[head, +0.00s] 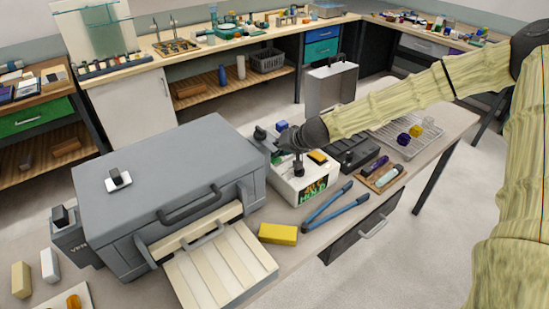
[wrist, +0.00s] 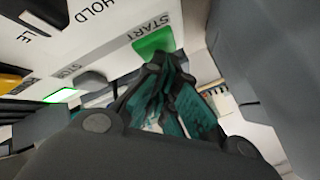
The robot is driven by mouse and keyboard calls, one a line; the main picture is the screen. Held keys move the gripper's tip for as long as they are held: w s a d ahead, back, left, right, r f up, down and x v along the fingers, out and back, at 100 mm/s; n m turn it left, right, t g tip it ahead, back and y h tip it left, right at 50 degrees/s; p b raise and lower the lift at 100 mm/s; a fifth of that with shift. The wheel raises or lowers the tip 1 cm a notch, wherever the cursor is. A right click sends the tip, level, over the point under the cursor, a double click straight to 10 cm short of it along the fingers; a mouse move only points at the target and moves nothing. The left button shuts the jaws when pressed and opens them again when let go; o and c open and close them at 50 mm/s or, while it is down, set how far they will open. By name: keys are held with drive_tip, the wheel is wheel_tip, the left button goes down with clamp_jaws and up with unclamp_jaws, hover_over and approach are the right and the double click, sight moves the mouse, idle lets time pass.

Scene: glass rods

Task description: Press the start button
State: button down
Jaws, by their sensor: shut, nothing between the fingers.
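The start button is a green square (wrist: 154,42) beside the printed word START on a white control box in the wrist view. The white box (head: 290,188) stands on the bench right of the big grey machine in the head view. My gripper (wrist: 163,62) is shut and empty. Its fingertips overlap the lower edge of the green button in the wrist view; I cannot tell whether they touch or press it. In the head view my gripper (head: 298,168) is over the box, and the button is hidden there.
The grey furnace-like machine (head: 160,180) is close on the left, with a slatted tray in front.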

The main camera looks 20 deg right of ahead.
idle(0.4)
drive_tip(key=shift+r+p, duration=0.8)
drive_tip(key=shift+r, duration=0.1)
drive_tip(key=shift+r+p, duration=2)
drive_tip(key=shift+r, duration=0.45)
